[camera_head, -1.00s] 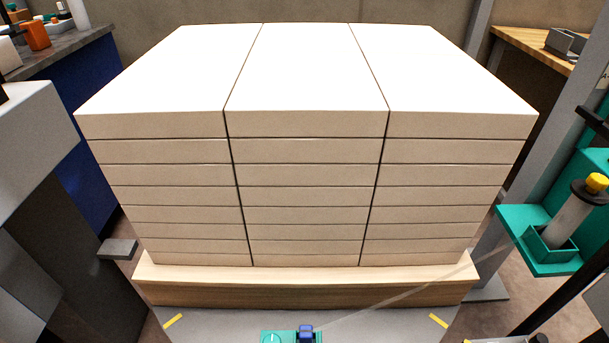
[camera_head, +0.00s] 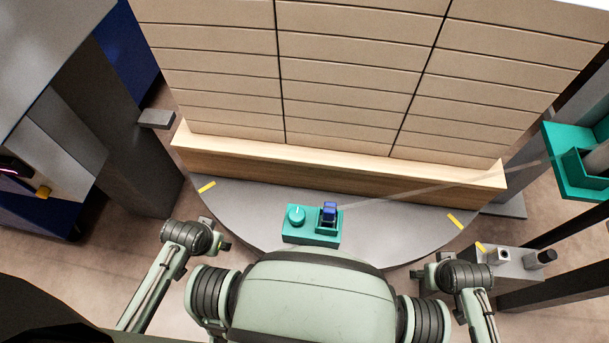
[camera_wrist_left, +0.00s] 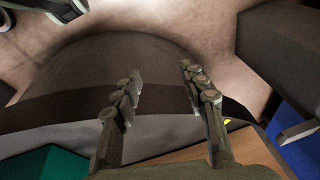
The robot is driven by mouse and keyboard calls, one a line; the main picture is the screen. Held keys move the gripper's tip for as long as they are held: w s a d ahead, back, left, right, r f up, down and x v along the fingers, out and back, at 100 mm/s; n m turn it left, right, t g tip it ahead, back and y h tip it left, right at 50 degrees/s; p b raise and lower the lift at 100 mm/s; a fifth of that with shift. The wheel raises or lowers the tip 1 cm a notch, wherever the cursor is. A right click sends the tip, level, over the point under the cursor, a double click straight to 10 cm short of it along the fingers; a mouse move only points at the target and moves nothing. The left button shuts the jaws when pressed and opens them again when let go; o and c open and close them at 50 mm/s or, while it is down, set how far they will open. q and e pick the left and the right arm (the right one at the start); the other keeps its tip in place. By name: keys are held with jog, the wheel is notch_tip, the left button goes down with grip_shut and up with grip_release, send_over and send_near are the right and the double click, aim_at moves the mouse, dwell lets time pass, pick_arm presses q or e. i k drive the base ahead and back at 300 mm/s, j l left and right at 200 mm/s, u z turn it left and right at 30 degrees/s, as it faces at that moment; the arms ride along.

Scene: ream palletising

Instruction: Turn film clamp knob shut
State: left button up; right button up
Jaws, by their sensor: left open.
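The film clamp is a small teal block (camera_head: 312,236) on the front of the grey turntable in the head view. A round teal knob (camera_head: 296,214) with a pale line across its top stands on its left part. A dark blue clamp piece (camera_head: 329,212) stands on its right part, with a translucent film strand (camera_head: 430,188) running from it to the right. My left gripper (camera_wrist_left: 160,82) is open and empty in the left wrist view. Its fingers are apart from any object.
A pallet (camera_head: 330,171) stacked with reams (camera_head: 340,90) stands on the turntable (camera_head: 245,211) behind the clamp. A teal film carriage (camera_head: 570,165) is at the right. A grey box with small knobs (camera_head: 510,262) stands at the front right. A grey column (camera_head: 130,130) is at left.

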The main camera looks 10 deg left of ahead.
aim_at(296, 215)
jog(key=k+j+z, duration=0.25)
jog(key=k, duration=0.25)
jog(key=k+z, duration=0.3)
jog(key=k, duration=0.15)
jog(key=j, duration=0.05)
